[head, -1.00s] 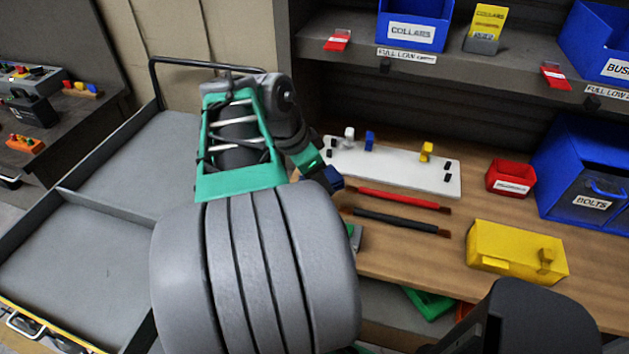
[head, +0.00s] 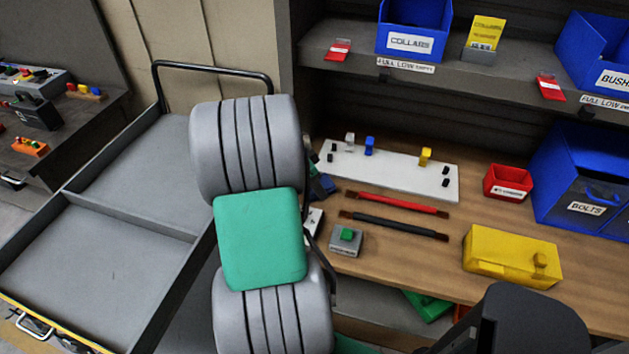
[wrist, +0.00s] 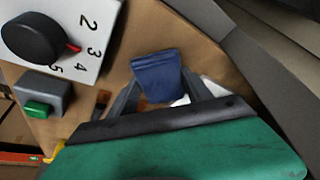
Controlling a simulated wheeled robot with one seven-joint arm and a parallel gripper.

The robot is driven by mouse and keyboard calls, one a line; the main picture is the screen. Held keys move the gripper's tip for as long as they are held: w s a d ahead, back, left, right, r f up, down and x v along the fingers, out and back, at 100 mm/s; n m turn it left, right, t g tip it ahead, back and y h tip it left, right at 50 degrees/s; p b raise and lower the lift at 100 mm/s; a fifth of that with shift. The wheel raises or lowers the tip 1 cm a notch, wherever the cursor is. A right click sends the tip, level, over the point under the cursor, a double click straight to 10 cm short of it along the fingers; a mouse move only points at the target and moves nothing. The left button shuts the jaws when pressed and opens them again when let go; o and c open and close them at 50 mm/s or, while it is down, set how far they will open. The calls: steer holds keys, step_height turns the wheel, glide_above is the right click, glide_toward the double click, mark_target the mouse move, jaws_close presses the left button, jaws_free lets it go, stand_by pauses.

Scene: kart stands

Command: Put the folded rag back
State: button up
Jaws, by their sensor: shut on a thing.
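The folded rag (wrist: 156,76) is a small dark blue pad, seen in the wrist view between the two grey fingers of my gripper (wrist: 160,92). My gripper is shut on it. In the head view the rag (head: 322,187) shows as a dark blue patch just right of my arm, near the left end of the wooden bench. My gripper is mostly hidden behind my arm there. In the wrist view brown bench top lies beyond the rag; I cannot tell whether the rag touches it.
A white dial panel (wrist: 62,35) and a grey green-button box (wrist: 42,94) are close to my gripper. A white board (head: 400,173), red and black rods, a red bin (head: 508,181) and a yellow box (head: 511,256) occupy the bench. A grey cart (head: 105,255) stands left.

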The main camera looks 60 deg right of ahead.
steer(key=shift+f+b, duration=0.2)
steer(key=shift+b, duration=0.1)
steer(key=o, duration=1.3)
steer(key=shift+r, duration=0.1)
